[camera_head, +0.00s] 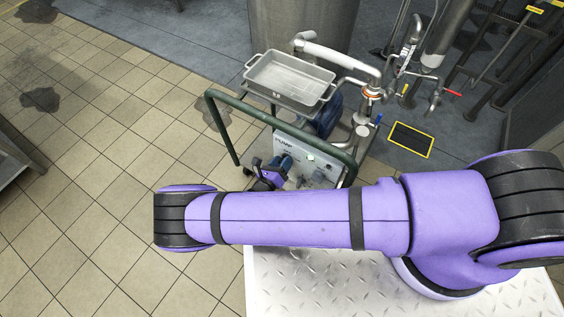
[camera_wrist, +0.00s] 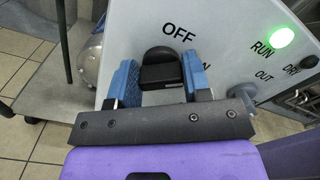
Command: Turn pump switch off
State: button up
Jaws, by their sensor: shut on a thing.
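The pump switch is a black rotary knob (camera_wrist: 161,76) on a light grey control panel (camera_wrist: 215,35), below the word OFF. My gripper (camera_wrist: 160,68) has its two blue fingers on either side of the knob and is shut on it. The knob looks upright, with its rounded top toward OFF. The word ON is partly hidden behind the right finger. A green lamp (camera_wrist: 283,37) by the word RUN is lit. In the head view, the panel (camera_head: 312,160) shows beyond my purple arm, which hides part of the pump cart.
The cart's green tube rail (camera_head: 270,118) runs above the panel. A metal tray (camera_head: 291,82) sits on top of the cart, with steel pipes (camera_head: 340,58) at its right. The tiled floor (camera_head: 90,170) at the left is largely clear.

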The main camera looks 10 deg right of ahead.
jog(key=n, duration=0.5)
jog(key=shift+a+f+n, duration=0.1)
jog(key=shift+f+n, duration=0.05)
jog(key=shift+n, duration=0.15)
jog(key=n, duration=0.5)
jog(key=shift+f, duration=0.1)
dwell(0.3)
jog(key=o, duration=0.9)
jog(key=v, duration=1)
jog(key=shift+s+a, duration=0.3)
jog(key=shift+w, duration=0.1)
